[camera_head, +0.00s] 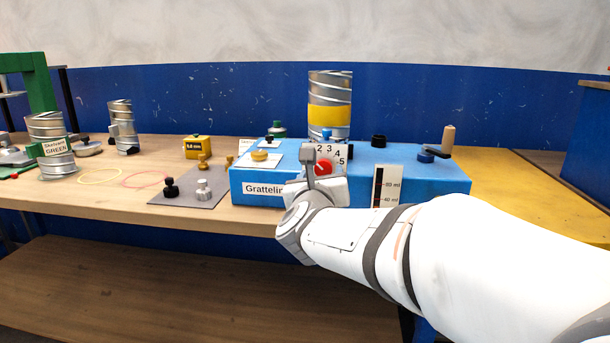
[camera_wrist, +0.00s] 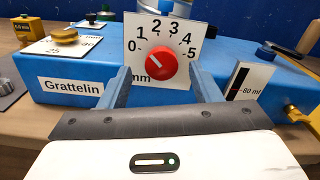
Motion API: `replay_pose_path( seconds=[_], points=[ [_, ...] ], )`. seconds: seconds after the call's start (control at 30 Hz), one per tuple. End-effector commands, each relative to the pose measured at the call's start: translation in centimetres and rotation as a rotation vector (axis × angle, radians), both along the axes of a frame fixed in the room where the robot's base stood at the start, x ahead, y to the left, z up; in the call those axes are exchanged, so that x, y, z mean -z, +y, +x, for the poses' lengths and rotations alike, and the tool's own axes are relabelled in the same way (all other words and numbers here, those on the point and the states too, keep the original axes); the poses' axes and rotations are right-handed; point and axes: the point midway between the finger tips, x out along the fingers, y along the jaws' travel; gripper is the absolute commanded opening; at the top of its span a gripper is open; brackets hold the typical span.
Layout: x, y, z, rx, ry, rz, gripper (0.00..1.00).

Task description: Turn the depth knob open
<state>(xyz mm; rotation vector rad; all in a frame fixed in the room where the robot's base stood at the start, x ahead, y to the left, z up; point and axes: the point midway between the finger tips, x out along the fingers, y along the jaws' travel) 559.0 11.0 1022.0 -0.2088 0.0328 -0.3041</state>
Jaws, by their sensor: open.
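The depth knob is a red round knob (camera_wrist: 149,63) on a white dial plate (camera_wrist: 185,29) numbered 0 to 5 with "mm". A white pointer mark on the knob points up and left, toward the low numbers. The dial stands on the front of a blue machine (camera_head: 410,165) labelled "Grattelin". In the head view the red knob (camera_head: 323,168) is partly hidden by my gripper. My gripper (camera_wrist: 158,80) is open, its two fingers on the left and right below the knob. The knob shows between and just beyond the fingertips; I cannot tell whether they touch it.
A gauge (camera_head: 386,186) marked in ml is to the right of the dial, and a crank handle (camera_head: 447,138) stands at the machine's right end. A spiral duct with a yellow band (camera_head: 329,116) stands behind. Small weights (camera_head: 203,190) lie on a grey mat to the left.

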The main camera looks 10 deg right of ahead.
Motion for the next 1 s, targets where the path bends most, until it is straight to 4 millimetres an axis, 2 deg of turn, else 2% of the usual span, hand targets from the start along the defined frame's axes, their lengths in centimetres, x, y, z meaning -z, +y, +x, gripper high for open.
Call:
replay_pose_path(
  seconds=[0.1,0.2,0.47,1.0],
  points=[
    [0.1,-0.6,1.3,0.003,0.001,-0.001,0.57],
    [0.0,-0.8,1.9,0.003,0.001,-0.001,0.57],
    [0.0,-0.8,2.0,0.003,-0.001,0.000,0.57],
    [0.0,-0.9,2.0,0.004,0.000,-0.001,0.15]
  ],
)
